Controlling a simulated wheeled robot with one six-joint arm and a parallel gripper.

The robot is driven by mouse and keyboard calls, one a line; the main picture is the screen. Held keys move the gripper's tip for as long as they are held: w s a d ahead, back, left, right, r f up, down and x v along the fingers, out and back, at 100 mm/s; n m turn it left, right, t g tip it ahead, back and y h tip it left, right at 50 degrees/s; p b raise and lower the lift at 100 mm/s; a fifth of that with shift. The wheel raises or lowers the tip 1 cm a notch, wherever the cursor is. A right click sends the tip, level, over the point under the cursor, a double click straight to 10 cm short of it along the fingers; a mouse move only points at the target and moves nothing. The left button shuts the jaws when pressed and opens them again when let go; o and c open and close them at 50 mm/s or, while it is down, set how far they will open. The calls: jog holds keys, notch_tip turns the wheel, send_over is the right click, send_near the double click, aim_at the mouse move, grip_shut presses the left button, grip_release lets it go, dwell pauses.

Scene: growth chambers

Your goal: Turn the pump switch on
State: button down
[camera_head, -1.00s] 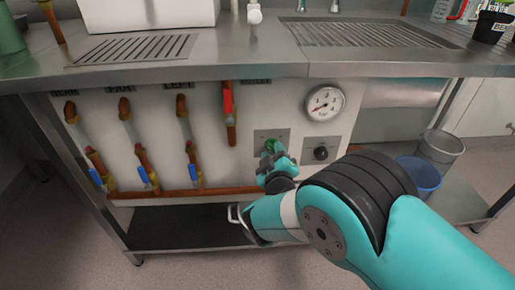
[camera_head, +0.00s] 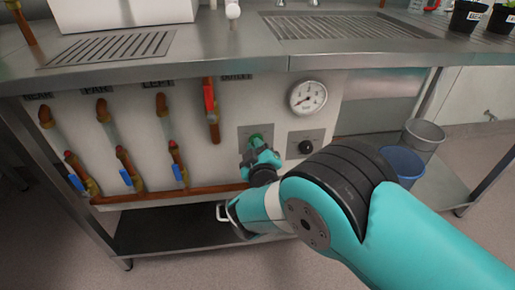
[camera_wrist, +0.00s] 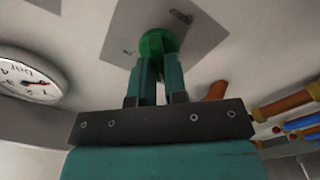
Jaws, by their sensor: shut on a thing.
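The pump switch appears as a round green knob (camera_head: 256,138) on a grey square plate (camera_head: 243,134) under the counter. It also shows in the wrist view (camera_wrist: 158,42) on its plate (camera_wrist: 200,30). My gripper (camera_head: 259,150) reaches it from the front. In the wrist view my two teal fingers (camera_wrist: 158,62) are shut on the green knob, partly covering it. Any label on the plate is too small to read.
A black knob (camera_head: 306,147) on another plate sits to the right, below a round pressure gauge (camera_head: 308,97). Pipes with blue-handled valves (camera_head: 127,177) and a red-handled vertical pipe (camera_head: 210,97) are to the left. Buckets (camera_head: 401,164) stand on the lower shelf at right.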

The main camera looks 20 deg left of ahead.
jog(key=m+b, duration=0.5)
jog(key=b, duration=0.2)
jog(key=m+b, duration=0.6)
jog(key=b, duration=0.1)
jog(key=d+m+b, duration=0.1)
jog(key=m+b, duration=0.5)
jog(key=b, duration=0.1)
jog(key=shift+w+f, duration=0.1)
jog(key=shift+w, duration=0.3)
jog(key=shift+m, duration=0.4)
jog(key=c, duration=1.1)
grip_release()
jog(key=shift+c, duration=0.2)
jog(key=shift+a, duration=0.1)
jog(key=shift+s+b, duration=0.1)
jog(key=shift+b, duration=0.2)
